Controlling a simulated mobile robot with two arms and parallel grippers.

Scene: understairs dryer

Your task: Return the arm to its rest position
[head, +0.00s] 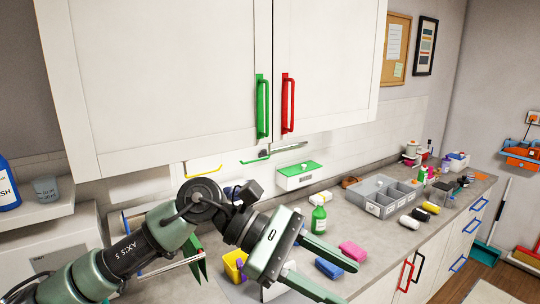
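My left arm comes in from the lower left and reaches over the grey counter. Its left gripper (345,284) is open, its two green fingers spread apart and pointing to the lower right. A blue sponge (329,268) shows between the fingers in the picture; it seems to lie on the counter, and I see no grip on it. A pink sponge (353,251) lies just beyond the upper finger. My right gripper is not in view.
White wall cupboards with a green handle (262,106) and a red handle (288,103) hang above. On the counter (370,275) stand a green spray bottle (318,219), a yellow container (234,265) near my wrist, and a grey divided tray (378,205). A shelf (40,214) is at left.

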